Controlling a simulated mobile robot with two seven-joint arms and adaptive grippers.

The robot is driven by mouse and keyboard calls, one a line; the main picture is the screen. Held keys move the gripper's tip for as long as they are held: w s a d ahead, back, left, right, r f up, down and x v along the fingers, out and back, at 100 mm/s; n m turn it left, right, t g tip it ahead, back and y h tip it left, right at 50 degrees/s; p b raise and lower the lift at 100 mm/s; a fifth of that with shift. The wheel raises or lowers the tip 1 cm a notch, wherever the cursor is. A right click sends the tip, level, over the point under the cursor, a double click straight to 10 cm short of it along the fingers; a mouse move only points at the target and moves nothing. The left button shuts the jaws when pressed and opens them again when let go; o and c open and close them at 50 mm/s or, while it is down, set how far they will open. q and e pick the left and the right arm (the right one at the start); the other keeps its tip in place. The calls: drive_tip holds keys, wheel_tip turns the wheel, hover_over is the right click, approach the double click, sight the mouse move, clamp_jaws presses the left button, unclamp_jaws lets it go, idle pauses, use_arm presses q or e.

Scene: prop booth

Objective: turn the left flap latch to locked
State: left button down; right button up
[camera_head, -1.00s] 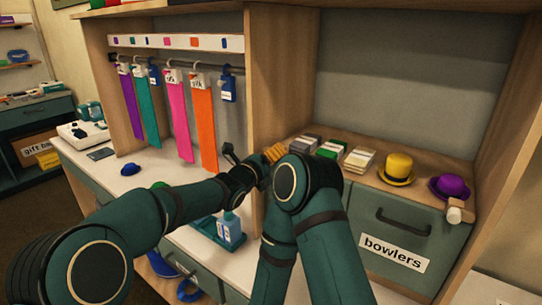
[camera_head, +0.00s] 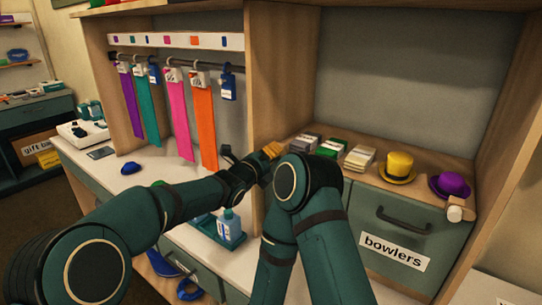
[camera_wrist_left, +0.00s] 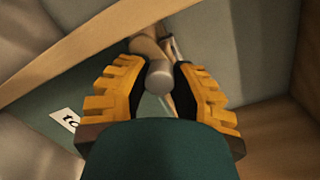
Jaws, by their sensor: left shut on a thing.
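My left gripper (camera_head: 272,151) is at the front edge of the wooden upright, left of the card stacks. In the left wrist view its yellow fingers (camera_wrist_left: 160,88) are closed around the left flap latch (camera_wrist_left: 159,75), a grey rounded knob with a wooden piece behind it. The latch is hidden behind my arms and gripper in the head view, and I cannot tell which way it is turned. A similar latch (camera_head: 455,212), with a wooden block and pale knob, sits at the right end of the bowlers flap (camera_head: 440,240). My right gripper is out of view.
A yellow hat (camera_head: 398,165) and a purple hat (camera_head: 452,184) stand on the shelf above the flap, right of several card stacks (camera_head: 360,158). A blue bottle (camera_head: 229,226) stands on a tray below my left wrist. Ties hang at the left.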

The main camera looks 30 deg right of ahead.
use_arm(q)
drive_tip(key=shift+r+n, duration=0.15)
drive_tip(key=shift+n, duration=0.75)
drive_tip(key=shift+n+p, duration=0.35)
drive_tip(key=shift+n, duration=0.55)
drive_tip(key=n+p, duration=0.2)
drive_tip(key=n, duration=0.1)
drive_tip(key=shift+w+r, duration=0.1)
drive_tip(key=shift+r, duration=0.05)
drive_tip(key=n+g+p, duration=0.1)
drive_tip(key=n+p, duration=0.2)
drive_tip(key=n, duration=0.1)
drive_tip(key=shift+n, duration=0.3)
drive_tip(key=shift+n+p, duration=1.3)
drive_tip(key=shift+n, duration=0.5)
drive_tip(key=c, duration=1)
unclamp_jaws()
drive_tip(key=shift+f, duration=0.2)
